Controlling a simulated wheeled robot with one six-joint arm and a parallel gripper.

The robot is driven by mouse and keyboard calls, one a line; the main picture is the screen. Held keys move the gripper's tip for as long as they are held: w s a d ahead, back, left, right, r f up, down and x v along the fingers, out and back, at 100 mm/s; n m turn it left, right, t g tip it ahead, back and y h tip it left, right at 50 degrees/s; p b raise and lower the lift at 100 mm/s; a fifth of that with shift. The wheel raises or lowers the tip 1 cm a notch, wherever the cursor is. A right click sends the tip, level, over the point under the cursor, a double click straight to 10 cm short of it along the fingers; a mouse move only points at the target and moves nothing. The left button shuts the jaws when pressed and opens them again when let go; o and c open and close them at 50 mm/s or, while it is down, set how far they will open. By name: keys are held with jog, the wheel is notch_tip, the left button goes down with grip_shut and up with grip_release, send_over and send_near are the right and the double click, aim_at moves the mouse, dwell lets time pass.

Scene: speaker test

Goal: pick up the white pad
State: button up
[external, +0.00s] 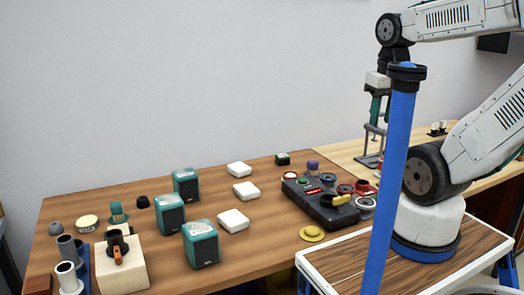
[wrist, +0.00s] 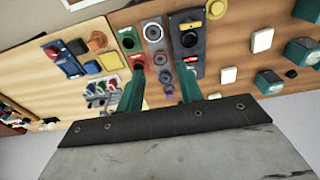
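Several white pads lie flat on the brown table: a far one (external: 239,169), a middle one (external: 246,190) and a near one (external: 233,220). In the wrist view, white pads show at the right, one upper (wrist: 262,40) and one lower (wrist: 228,75). My gripper (external: 377,122) hangs at the right, well above the table and far from the pads, partly hidden by a blue post. In the wrist view my gripper (wrist: 160,82) has its two green fingers apart with nothing held between them.
Teal speaker boxes (external: 201,244) stand left of the pads. A dark control box (external: 320,204) with buttons lies to their right, with a yellow knob (external: 312,233) in front. A wooden block (external: 121,266) and cylinders are at the left. The blue post (external: 390,180) rises in the foreground.

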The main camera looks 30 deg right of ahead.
jog(key=shift+o, duration=0.3)
jog(key=o, duration=0.9)
jog(key=shift+o, duration=0.2)
